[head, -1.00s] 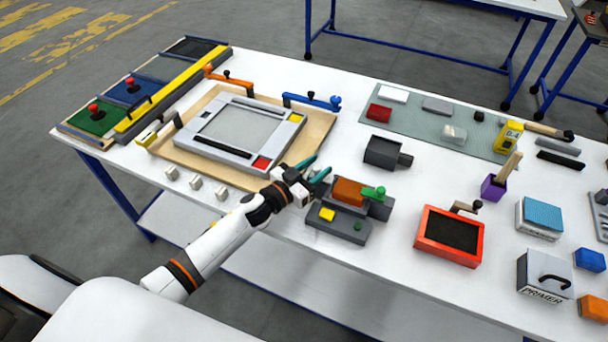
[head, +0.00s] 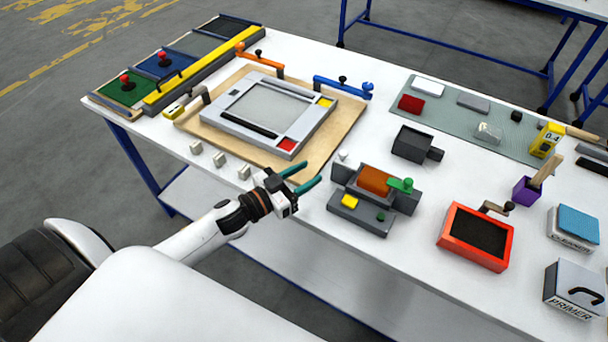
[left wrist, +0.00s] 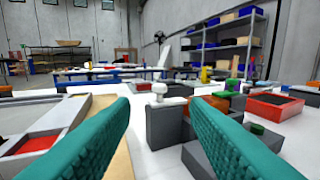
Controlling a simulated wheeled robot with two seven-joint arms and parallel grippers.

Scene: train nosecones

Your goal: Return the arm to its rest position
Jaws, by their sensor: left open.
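My left gripper (head: 306,177) has two teal fingers spread apart, with nothing between them. In the head view it is at the near edge of the white table (head: 330,215), left of the grey vise-like fixture (head: 352,215) and in front of the framed panel. In the left wrist view the teal fingers (left wrist: 160,125) frame a grey block with a white knob (left wrist: 168,92), which stands beyond the fingertips. The left forearm (head: 205,232) reaches in from the lower left. My right gripper is not in view.
A grey frame (head: 225,122) lies on a wooden board (head: 318,150). Three small white blocks (head: 219,159) stand near the table edge. A red-rimmed tray (head: 450,248), a dark grey box (head: 412,143) and a purple cup (head: 525,190) stand to the right.

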